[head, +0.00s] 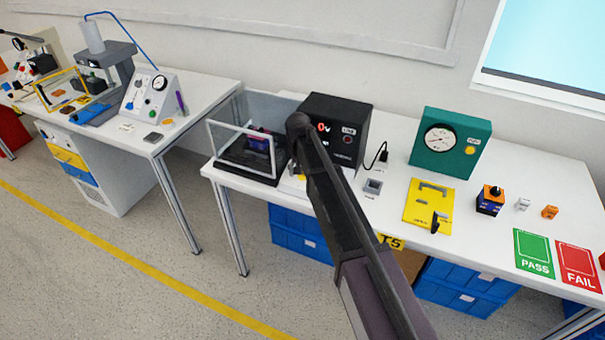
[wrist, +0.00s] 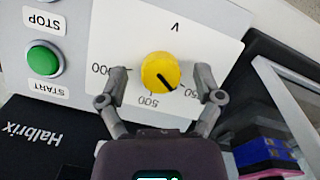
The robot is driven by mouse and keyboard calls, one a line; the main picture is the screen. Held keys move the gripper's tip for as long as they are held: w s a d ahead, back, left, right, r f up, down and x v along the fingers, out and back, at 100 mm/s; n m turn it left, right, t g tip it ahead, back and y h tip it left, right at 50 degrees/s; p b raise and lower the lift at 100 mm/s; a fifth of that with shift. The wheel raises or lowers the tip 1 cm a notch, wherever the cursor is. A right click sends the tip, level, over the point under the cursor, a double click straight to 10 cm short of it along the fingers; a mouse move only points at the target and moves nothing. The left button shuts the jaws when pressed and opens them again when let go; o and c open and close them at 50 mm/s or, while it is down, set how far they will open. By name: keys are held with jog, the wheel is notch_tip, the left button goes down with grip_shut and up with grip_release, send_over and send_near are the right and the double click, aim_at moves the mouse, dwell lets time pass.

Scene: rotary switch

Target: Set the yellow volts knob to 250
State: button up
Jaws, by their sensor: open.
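The yellow volts knob (wrist: 160,72) shows in the wrist view on a white dial plate (wrist: 200,35). The dial is seen upside down. Its black pointer line runs toward the lower right, between the 500 mark (wrist: 149,100) and the partly covered mark at right that ends in 50. My gripper (wrist: 161,80) is open, with one finger on each side of the knob. A gap shows between each finger and the knob. In the head view my arm covers the knob and gripper. The black power unit (head: 355,120) there has a red readout, partly covered, showing 0v.
A green START button (wrist: 44,59) and a STOP label (wrist: 43,20) lie left of the dial. A clear-walled fixture (head: 240,165) stands left of the power unit. A teal gauge box (head: 470,150) and a yellow plate (head: 425,205) stand to the right on the white bench.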

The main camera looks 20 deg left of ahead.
jog(key=c, duration=1.2)
jog(key=shift+o, duration=0.2)
jog(key=shift+n, duration=0.3)
jog(key=shift+n+h, duration=0.4)
jog(key=shift+n, duration=0.8)
jog(key=o, duration=1.2)
jog(key=shift+c, duration=0.2)
jog(key=shift+m, duration=0.4)
